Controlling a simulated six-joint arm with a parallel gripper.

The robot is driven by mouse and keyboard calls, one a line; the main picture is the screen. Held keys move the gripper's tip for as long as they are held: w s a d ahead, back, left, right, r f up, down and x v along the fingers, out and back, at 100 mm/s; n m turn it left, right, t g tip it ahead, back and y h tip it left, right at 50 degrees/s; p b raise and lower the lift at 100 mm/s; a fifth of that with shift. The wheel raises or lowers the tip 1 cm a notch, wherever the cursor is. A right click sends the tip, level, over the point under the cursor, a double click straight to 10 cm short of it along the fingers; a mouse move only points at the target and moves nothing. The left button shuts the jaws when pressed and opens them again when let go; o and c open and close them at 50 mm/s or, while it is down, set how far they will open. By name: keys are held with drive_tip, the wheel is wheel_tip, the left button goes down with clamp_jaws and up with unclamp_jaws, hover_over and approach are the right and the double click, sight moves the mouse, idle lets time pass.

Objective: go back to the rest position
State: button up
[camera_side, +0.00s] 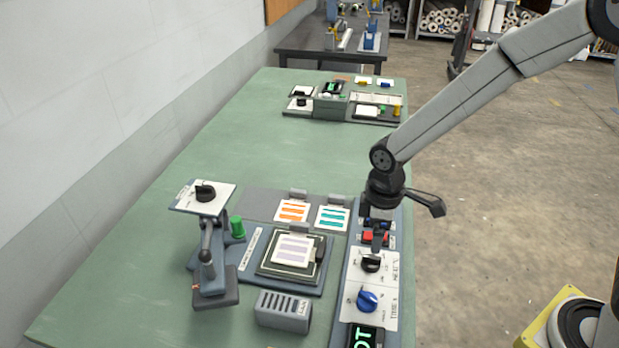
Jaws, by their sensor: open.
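My gripper (374,228) hangs at the end of my grey arm, above the top part of the control panel (350,290). Its dark fingers point down near the red button (368,237), and it holds nothing that I can see. A gap between the fingers is hard to make out against the dark buttons behind them. I cannot tell whether the fingers touch the panel. Below them on the panel are a black knob (371,263), a blue knob (367,300) and a display with green characters (364,338).
More devices (331,104) sit at the table's far end. The green table (250,150) is clear between.

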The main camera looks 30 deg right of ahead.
drive_tip(key=shift+s+d+r+m, duration=0.2)
drive_tip(key=shift+d+m, duration=0.1)
drive_tip(key=shift+d, duration=0.05)
drive_tip(key=s+d+r+m+t, duration=0.2)
drive_tip(key=s+d+r+m, duration=0.1)
drive_tip(key=s+d+m, duration=0.5)
drive_tip(key=shift+s+r+m+t, duration=0.15)
drive_tip(key=shift+r+m+t, duration=0.15)
drive_tip(key=shift+r, duration=0.1)
